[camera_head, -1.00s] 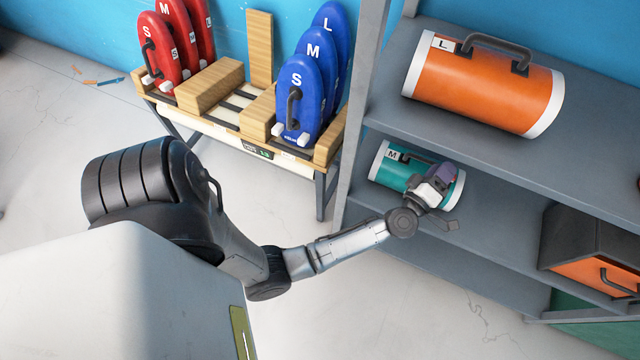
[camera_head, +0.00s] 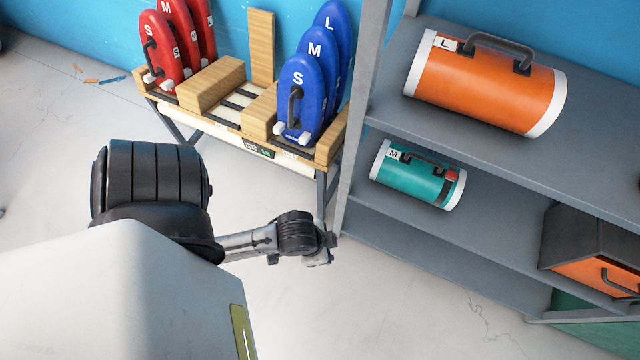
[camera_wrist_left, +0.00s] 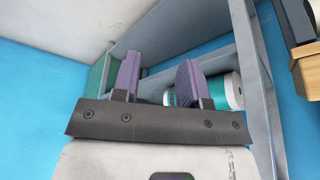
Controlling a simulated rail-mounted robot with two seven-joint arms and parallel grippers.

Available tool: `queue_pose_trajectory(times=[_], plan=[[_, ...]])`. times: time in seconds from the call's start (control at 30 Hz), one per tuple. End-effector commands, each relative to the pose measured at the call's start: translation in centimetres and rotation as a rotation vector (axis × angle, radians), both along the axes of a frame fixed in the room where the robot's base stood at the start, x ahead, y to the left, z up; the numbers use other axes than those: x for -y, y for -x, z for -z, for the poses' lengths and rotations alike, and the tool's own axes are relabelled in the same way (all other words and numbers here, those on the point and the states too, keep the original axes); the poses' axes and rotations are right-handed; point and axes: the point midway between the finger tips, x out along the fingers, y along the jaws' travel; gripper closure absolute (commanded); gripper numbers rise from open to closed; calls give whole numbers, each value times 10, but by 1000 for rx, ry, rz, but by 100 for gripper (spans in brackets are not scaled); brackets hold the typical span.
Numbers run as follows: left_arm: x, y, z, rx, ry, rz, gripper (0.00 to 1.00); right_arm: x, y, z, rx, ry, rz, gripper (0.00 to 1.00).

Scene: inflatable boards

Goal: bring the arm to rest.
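My left arm (camera_head: 255,243) reaches in from the left in the head view and ends in front of the shelf's left post, clear of the shelf. Its fingers cannot be made out there. In the left wrist view my left gripper (camera_wrist_left: 158,70) shows two purple fingers apart, with nothing between them. The teal roll marked M (camera_head: 418,174) lies on the middle shelf, away from the gripper. It also shows in the left wrist view (camera_wrist_left: 216,92), partly behind the right finger. My right gripper is in neither view.
A grey shelf unit (camera_head: 480,225) stands at right, with an orange roll marked L (camera_head: 485,83) on top and an orange-fronted dark box (camera_head: 590,250) lower right. A wooden rack (camera_head: 215,85) holds red boards (camera_head: 165,50) and blue boards (camera_head: 303,95). Floor is free in front.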

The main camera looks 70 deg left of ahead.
Motion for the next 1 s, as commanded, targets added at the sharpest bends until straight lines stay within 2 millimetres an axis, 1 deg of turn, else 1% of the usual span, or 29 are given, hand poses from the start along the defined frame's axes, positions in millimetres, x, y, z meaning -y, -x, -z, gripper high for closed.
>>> queue_pose_trajectory(times=[0.03,0.13,0.43,0.57,0.67,0.77,0.87,0.97,1.0], plan=[[-2,5,-1,-17,-13,-2,60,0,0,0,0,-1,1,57],[-5,10,-2,-35,-28,-5,60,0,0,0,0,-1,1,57],[-5,10,-2,-37,-28,-5,60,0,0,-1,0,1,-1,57],[-4,10,-8,-36,-28,-5,60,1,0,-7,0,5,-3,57],[-5,10,-19,-36,-28,-5,60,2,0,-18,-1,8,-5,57],[-4,10,-37,-36,-28,-5,60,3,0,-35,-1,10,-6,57],[-4,10,-61,-36,-28,-5,60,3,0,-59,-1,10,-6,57],[-4,10,-89,-36,-28,-5,60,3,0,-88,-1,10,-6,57],[-4,10,-102,-36,-28,-5,60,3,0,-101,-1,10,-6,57]])
